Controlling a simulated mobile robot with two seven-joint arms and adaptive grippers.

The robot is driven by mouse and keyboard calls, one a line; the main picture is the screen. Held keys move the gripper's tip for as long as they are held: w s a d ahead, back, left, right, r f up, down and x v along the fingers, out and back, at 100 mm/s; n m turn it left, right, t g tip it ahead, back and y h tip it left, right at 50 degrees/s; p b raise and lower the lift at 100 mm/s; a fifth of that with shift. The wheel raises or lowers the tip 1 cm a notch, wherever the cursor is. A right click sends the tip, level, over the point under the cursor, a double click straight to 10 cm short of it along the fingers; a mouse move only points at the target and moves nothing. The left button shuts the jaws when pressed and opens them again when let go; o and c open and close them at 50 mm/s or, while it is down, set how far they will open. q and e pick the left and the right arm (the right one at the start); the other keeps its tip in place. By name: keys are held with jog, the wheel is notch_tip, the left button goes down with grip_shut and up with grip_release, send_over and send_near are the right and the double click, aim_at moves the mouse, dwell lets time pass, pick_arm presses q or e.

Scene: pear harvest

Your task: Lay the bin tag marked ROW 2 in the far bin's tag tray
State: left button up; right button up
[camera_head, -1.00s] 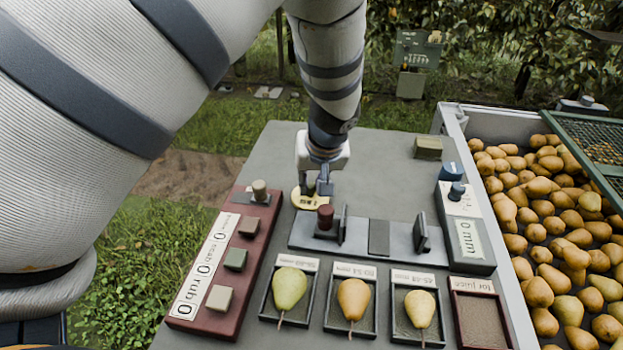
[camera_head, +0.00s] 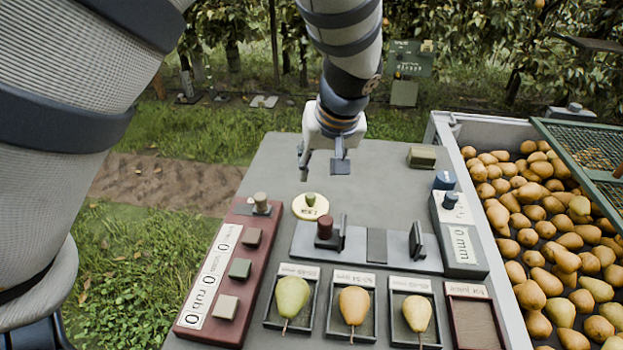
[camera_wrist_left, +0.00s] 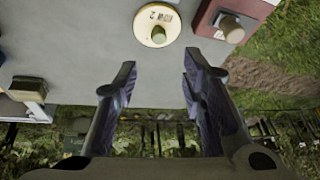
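The bin tag (camera_head: 310,206) is a round cream disc with a small green knob, lying flat on the grey table at the upper end of the red panel. In the left wrist view the tag (camera_wrist_left: 157,24) shows lettering that reads as ROW 2. My left gripper (camera_head: 322,171) is open and empty, raised beyond the tag and apart from it. In the left wrist view its fingers (camera_wrist_left: 158,84) are spread with nothing between them. My right gripper is not in view. I cannot make out the far bin's tag tray.
The red panel (camera_head: 236,240) with several knobs stands at left, a grey gauge (camera_head: 340,255) in the middle. Pear trays (camera_head: 353,331) line the near edge. A green block (camera_head: 422,157) sits far right; beyond the table is a pear-filled bin (camera_head: 446,133). A green post sign (camera_head: 409,58) stands behind.

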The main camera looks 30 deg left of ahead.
pick_arm(q)
jog(key=shift+o, duration=0.4)
jog(key=shift+s+d+r, duration=0.15)
jog(key=shift+d+r, duration=0.1)
jog(key=shift+r, duration=0.4)
jog(key=shift+o, duration=0.5)
jog(key=m+g+h+b, duration=0.3)
jog(key=m+h+b, duration=0.1)
jog(key=m, duration=0.8)
send_over(311, 195)
jog(key=f, duration=0.7)
jog(key=shift+w+a+f, duration=0.2)
jog(key=shift+f, duration=0.15)
jog(key=f, duration=0.5)
jog(key=shift+s+d+f, duration=0.15)
jog(key=shift+s+f, duration=0.15)
jog(key=shift+f, duration=0.1)
grip_shut()
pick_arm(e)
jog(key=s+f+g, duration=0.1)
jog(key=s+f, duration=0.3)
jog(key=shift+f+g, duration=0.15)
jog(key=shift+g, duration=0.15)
